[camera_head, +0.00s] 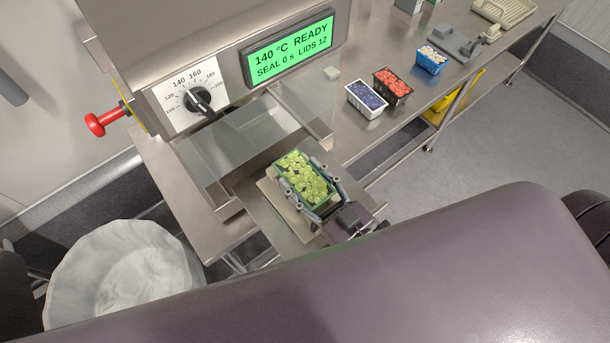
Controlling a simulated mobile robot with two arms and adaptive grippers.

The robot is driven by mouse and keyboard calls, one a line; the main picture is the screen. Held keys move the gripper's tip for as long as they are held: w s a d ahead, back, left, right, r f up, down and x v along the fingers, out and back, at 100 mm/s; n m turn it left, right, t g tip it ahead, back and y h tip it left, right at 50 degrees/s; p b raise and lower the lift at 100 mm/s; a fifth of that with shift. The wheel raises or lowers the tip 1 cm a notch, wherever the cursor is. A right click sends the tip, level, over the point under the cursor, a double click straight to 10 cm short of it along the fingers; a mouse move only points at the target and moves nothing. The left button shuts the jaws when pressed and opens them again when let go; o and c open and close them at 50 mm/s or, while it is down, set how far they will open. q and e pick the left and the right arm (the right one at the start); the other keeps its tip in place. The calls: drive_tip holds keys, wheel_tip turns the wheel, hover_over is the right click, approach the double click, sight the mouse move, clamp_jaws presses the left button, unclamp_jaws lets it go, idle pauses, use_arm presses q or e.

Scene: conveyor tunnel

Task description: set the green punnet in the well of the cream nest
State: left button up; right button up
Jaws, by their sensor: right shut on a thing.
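The green punnet (303,180), full of pale green pieces, is at the middle of the head view. My right gripper (320,192) is shut on it, with a finger along each side. The cream nest (272,193) is under the punnet on a metal drawer in front of the sealing machine, and only part of its rim shows. The punnet covers the well, so I cannot tell whether it sits in the well or is held just above it. My left gripper is not in view.
The sealing machine has a green display (290,48), a dial (198,101) and a red knob (103,121). A white punnet of dark berries (367,98), a black one of red fruit (392,86) and a blue one (431,60) stand on the bench. A lined bin (125,270) is at lower left.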

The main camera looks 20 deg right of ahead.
sight(329, 211)
drive_tip(key=shift+s+a+f+g, duration=0.1)
drive_tip(key=shift+s+f+g, duration=0.15)
drive_tip(key=shift+f, duration=0.45)
drive_tip(key=shift+s+f+g, duration=0.2)
drive_tip(key=shift+f+g, duration=0.05)
drive_tip(key=shift+f, duration=0.4)
drive_tip(key=o, duration=1.9)
drive_tip(key=shift+s, duration=0.65)
drive_tip(key=shift+t, duration=0.4)
drive_tip(key=s+d+r, duration=0.1)
drive_tip(key=s, duration=0.1)
drive_tip(key=s+d+r, duration=0.1)
drive_tip(key=s, duration=0.1)
drive_tip(key=s+d, duration=0.1)
drive_tip(key=s, duration=0.1)
drive_tip(key=shift+s+r, duration=0.1)
drive_tip(key=shift+r, duration=0.3)
drive_tip(key=shift+w+f, duration=0.1)
drive_tip(key=shift+w, duration=0.45)
drive_tip(key=shift+s, duration=0.1)
